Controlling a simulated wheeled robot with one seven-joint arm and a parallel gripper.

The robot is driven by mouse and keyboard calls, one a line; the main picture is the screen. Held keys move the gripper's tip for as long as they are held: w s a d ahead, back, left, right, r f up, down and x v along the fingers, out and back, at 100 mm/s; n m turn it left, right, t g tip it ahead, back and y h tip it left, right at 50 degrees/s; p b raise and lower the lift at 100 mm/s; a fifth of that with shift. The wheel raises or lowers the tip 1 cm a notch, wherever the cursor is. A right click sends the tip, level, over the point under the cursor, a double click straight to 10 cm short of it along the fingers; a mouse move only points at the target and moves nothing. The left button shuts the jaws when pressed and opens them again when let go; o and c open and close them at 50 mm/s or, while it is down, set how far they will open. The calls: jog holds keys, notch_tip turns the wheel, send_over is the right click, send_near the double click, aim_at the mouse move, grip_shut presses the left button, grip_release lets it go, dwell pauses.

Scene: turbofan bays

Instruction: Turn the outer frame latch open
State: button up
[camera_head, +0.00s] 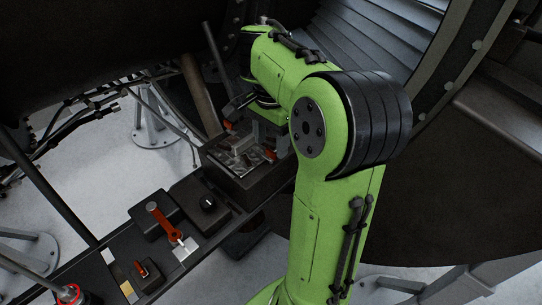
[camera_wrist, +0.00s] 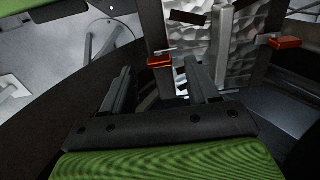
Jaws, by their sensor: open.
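A dark box-like frame (camera_head: 222,181) with a crinkled silvery inside stands left of my arm in the head view. Two orange-red latches sit at its edges, one at the back left (camera_head: 228,125) and one at the right (camera_head: 269,154). In the wrist view one latch (camera_wrist: 160,60) lies just beyond my fingertips and the other (camera_wrist: 285,42) is farther right, across the silvery panel (camera_wrist: 240,55). I cannot tell which is the outer one. My gripper (camera_wrist: 158,70) is open, with nothing visible between its fingers. Its fingertips are partly hidden in the head view.
A bench with a red-orange lever (camera_head: 164,223), a black knob (camera_head: 208,204) and a small red switch (camera_head: 141,268) runs to the lower left. A slanted brown bar (camera_head: 200,95) stands behind the frame. The large curved engine casing (camera_head: 450,180) is close on the right.

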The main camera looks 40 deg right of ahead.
aim_at(270, 155)
notch_tip(270, 155, down, 2)
jog(key=shift+f, duration=0.15)
jog(key=c, duration=1)
jog(key=shift+c, duration=0.2)
